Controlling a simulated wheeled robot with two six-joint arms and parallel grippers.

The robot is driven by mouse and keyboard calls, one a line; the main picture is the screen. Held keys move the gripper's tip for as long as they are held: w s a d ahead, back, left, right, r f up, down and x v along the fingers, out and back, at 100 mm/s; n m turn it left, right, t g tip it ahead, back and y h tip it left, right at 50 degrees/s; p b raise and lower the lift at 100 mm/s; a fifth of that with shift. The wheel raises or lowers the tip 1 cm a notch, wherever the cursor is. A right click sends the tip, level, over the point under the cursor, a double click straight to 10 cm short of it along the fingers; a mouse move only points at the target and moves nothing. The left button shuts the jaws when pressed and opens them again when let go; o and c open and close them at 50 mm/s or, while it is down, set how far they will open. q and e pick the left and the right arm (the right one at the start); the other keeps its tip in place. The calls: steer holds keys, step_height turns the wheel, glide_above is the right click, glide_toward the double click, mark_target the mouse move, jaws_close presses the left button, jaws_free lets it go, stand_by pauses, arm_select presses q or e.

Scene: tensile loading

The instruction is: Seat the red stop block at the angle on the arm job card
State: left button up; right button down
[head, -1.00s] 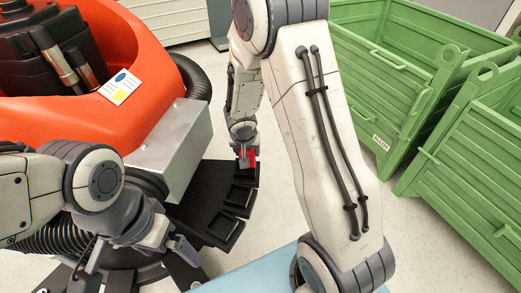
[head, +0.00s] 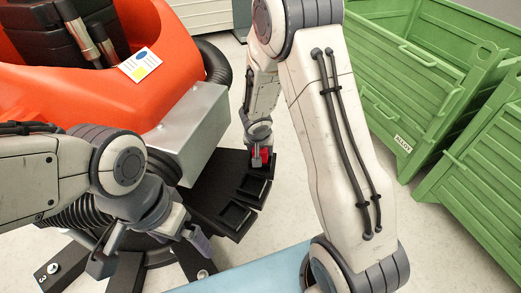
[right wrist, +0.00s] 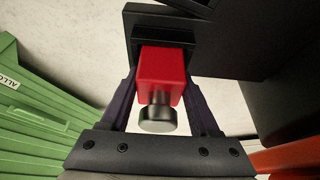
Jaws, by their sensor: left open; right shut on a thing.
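The red stop block (head: 261,154) is in my right gripper (head: 259,160), at the farthest visible pocket of the black fan-shaped plate (head: 215,190). In the right wrist view the block (right wrist: 162,75) sits between the two fingers, with a grey knob (right wrist: 157,118) on its near side. Its far end meets a black square pocket frame (right wrist: 150,22); I cannot tell how deep it is. The job card (head: 140,65), white with a blue dot and yellow patch, lies on the orange arm housing. My left gripper (head: 150,248) is open and empty left of the plate.
Other plate pockets (head: 236,216) nearer me look empty. A grey metal box (head: 192,130) stands beside the plate. Green crates (head: 400,90) stand at the right, and a light blue surface (head: 250,272) lies at the front.

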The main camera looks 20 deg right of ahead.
steer(key=shift+c, duration=0.6)
jaws_free()
steer(key=shift+r+p, duration=0.4)
steer(key=shift+p, duration=0.05)
steer(key=p+v, duration=0.5)
steer(key=v, duration=0.6)
steer(key=shift+s+r, duration=0.2)
steer(key=shift+f, duration=0.1)
